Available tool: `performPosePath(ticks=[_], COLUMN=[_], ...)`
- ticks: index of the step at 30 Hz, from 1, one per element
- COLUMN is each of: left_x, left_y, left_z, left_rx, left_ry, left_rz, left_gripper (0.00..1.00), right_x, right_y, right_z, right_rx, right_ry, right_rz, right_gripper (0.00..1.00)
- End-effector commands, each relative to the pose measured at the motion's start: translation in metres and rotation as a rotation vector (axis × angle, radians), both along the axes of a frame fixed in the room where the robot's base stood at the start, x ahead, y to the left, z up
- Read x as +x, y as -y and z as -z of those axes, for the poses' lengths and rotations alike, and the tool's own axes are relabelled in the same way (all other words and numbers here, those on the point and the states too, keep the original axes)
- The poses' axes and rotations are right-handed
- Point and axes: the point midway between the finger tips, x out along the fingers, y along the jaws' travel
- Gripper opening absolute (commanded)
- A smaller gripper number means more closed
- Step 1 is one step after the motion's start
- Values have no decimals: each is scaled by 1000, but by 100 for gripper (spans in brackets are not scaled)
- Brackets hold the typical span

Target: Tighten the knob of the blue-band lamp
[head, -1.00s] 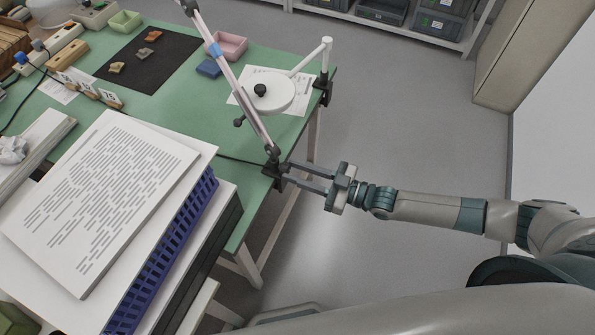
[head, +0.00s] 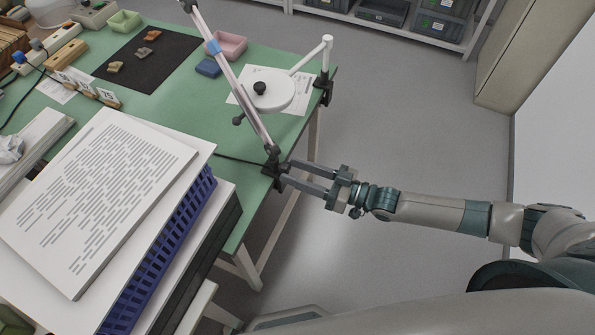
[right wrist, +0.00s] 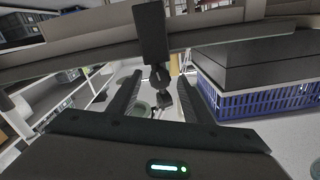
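The blue-band lamp's pale arm (head: 238,92) rises from a dark clamp (head: 271,163) on the table's right edge, and its blue band (head: 214,48) shows higher up. My right gripper (head: 287,171) reaches the clamp from the right, with its two fingers apart. In the right wrist view the clamp (right wrist: 152,42) hangs from the table edge. A small dark knob (right wrist: 160,76) under it lies between my open fingertips; I see gaps beside it and no clear contact. My left gripper is out of view.
A second, white lamp (head: 283,98) is clamped farther along the edge. Papers on a blue crate (head: 180,221) stand near the table's front corner. A black mat (head: 165,62) with sherds and a pink tray (head: 233,43) lie behind. The floor to the right is clear.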

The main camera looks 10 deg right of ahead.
Motion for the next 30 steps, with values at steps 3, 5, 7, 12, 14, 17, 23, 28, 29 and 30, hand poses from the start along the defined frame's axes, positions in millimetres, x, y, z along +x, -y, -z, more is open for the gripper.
performPosePath(ticks=[3,5,7,12,14,17,23,28,29,30], left_x=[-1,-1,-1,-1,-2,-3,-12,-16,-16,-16], left_y=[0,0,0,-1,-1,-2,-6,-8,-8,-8], left_z=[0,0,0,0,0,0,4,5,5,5], left_rx=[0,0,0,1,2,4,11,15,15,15], left_ry=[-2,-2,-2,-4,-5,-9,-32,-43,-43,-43], left_rz=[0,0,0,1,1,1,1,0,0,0], left_gripper=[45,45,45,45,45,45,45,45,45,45], right_x=[0,0,0,-3,-5,-11,-29,-49,-53,-57], right_y=[0,0,0,5,8,16,44,72,77,84], right_z=[0,0,0,1,1,0,1,2,2,2], right_rx=[-1,-1,-1,-2,-3,-1,-4,-4,-4,-3], right_ry=[1,1,1,0,-1,-1,-2,-3,-3,-2], right_rz=[0,0,0,1,1,2,2,1,1,1], right_gripper=[45,45,45,45,45,45,45,45,45,45])
